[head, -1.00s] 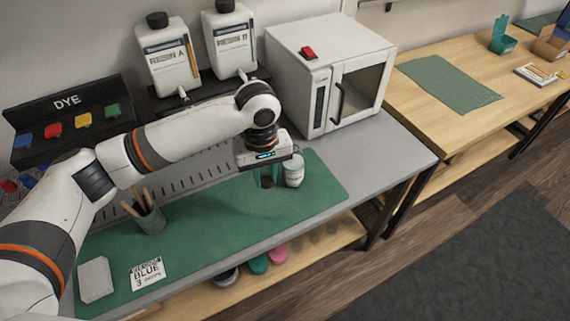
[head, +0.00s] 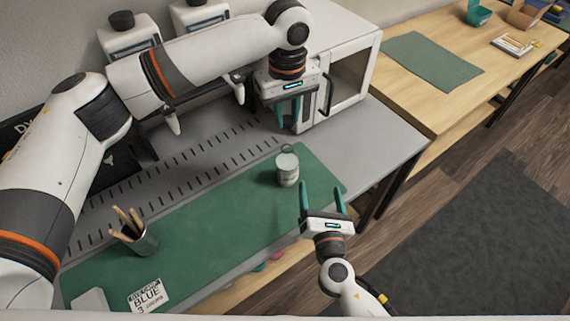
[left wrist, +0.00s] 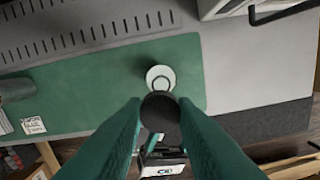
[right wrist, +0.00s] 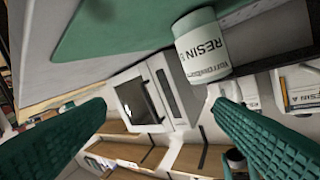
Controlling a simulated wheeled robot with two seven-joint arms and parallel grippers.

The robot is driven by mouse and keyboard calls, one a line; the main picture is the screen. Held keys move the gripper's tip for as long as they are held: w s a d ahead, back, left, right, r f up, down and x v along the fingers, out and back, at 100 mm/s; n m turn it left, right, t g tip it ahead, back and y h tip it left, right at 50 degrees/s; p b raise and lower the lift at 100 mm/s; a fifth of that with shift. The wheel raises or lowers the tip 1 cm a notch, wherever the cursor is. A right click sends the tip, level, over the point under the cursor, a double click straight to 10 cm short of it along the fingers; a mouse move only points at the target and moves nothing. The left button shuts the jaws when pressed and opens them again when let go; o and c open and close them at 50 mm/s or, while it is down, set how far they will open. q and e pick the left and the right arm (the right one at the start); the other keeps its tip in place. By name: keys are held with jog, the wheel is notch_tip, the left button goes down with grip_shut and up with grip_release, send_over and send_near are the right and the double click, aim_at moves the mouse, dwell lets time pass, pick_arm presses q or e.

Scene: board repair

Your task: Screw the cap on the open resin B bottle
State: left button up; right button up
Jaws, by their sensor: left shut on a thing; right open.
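The open resin B bottle (head: 287,172) is a small white jar standing upright on the green mat, with a ring-like open mouth. It shows from above in the left wrist view (left wrist: 159,74); its RESIN label shows in the right wrist view (right wrist: 203,47). My left gripper (head: 290,118) is raised behind the bottle in the head view. It is shut on a round black cap (left wrist: 160,107), seen between its fingertips in the left wrist view. The cap is apart from the bottle. My right gripper (head: 323,193) is open and empty, in front and right of the bottle.
The green mat (head: 210,225) has bare room around the bottle. A cup of wooden sticks (head: 140,240) and a BLUE card (head: 148,295) are at its left end. A white cabinet (head: 355,80) stands behind. Two larger white bottles (head: 128,38) stand at the back left.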

pick_arm(q)
jog(key=shift+w+r, duration=0.15)
pick_arm(e)
jog(key=a+n+y, duration=0.1)
jog(key=n, duration=0.1)
jog(key=a+n+y, duration=0.1)
jog(key=a+n, duration=0.1)
jog(key=a+n+y, duration=0.1)
jog(key=a+n, duration=0.1)
jog(key=shift+s+n+y, duration=0.25)
jog(key=shift+n+y, duration=0.05)
jog(key=shift+n, duration=0.1)
jog(key=x, duration=1.2)
jog(key=shift+f, duration=0.15)
jog(key=shift+c, duration=0.6)
jog(key=c, duration=1.3)
pick_arm(q)
send_over(287, 144)
jog(key=shift+f, duration=2.5)
pick_arm(e)
jog(key=shift+c, duration=0.2)
pick_arm(q)
jog(key=shift+f, duration=0.9)
